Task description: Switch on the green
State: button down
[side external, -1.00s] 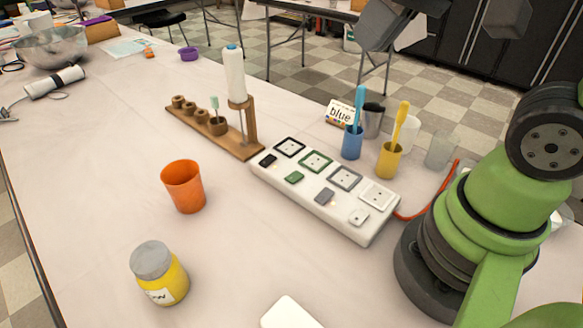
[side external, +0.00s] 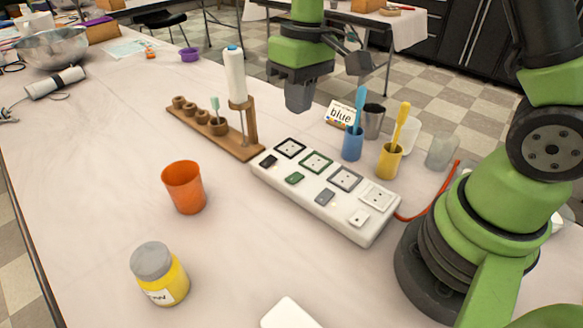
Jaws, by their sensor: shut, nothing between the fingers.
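A white power strip (side external: 336,215) lies on the table in the middle. It has a row of framed sockets, black, green, grey and white, with a small switch in front of each. The green switch (side external: 294,178) is second from the left, in front of the green-framed socket (side external: 316,162). I cannot tell its tilt at this size. My gripper (side external: 298,104) is shut and empty. It hangs in the air above and behind the strip's left half, apart from it.
A wooden rack (side external: 213,131) with a white bottle (side external: 234,75) stands left of the strip. A blue cup (side external: 352,143) and a yellow cup (side external: 388,160) with toothbrushes stand close behind it. An orange cup (side external: 184,187) and a yellow jar (side external: 160,274) stand left, with clear table between.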

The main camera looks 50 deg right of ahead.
aim_at(295, 177)
jog(key=f, duration=0.4)
jog(key=a+f, duration=0.1)
jog(key=f, duration=0.9)
jog(key=shift+a, duration=0.35)
jog(key=shift+a+f, duration=0.1)
jog(key=shift+f, duration=0.1)
jog(key=shift+d+r, duration=0.3)
jog(key=shift+d, duration=0.5)
